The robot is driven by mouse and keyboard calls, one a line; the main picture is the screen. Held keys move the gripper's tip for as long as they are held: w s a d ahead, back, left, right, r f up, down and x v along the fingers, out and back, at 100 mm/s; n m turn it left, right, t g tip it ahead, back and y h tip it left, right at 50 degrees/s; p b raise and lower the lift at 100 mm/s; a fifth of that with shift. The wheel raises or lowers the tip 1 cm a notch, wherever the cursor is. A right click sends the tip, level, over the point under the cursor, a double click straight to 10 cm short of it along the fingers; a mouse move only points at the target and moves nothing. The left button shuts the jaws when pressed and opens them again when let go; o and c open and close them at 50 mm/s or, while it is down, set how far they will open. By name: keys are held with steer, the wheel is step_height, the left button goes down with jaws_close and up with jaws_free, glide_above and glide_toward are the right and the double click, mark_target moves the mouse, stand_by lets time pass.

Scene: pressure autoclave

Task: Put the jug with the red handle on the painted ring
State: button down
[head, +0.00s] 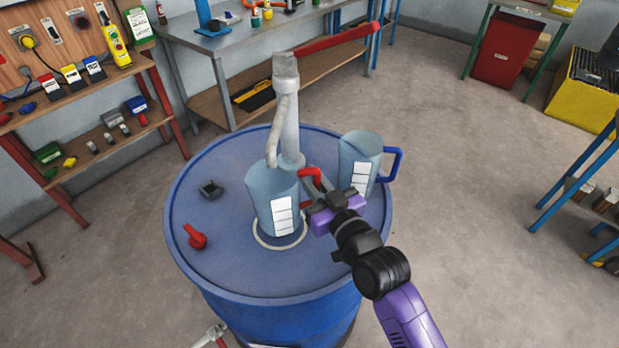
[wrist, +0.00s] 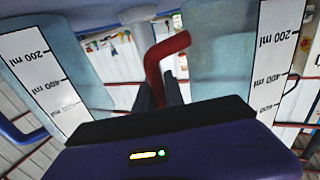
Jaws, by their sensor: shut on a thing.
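The jug with the red handle (head: 272,192) is a grey-blue cup with a white scale label. It stands upright over the white painted ring (head: 281,247) on the blue drum top, and the ring's front line shows around its base. I cannot tell whether its base touches the drum. My gripper (head: 320,189) is shut on the red handle, to the right of the jug. In the wrist view the red handle (wrist: 162,58) rises between the dark fingers (wrist: 158,92), with the held jug (wrist: 228,55) on the right.
A similar jug with a blue handle (head: 358,160) stands close behind on the right. A pump (head: 288,110) with a red lever rises behind the held jug, its spout close to the jug. A red part (head: 195,237) and a dark clip (head: 210,189) lie on the drum's left.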

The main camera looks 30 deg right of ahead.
steer(key=shift+w+f, duration=0.2)
steer(key=shift+f, duration=0.55)
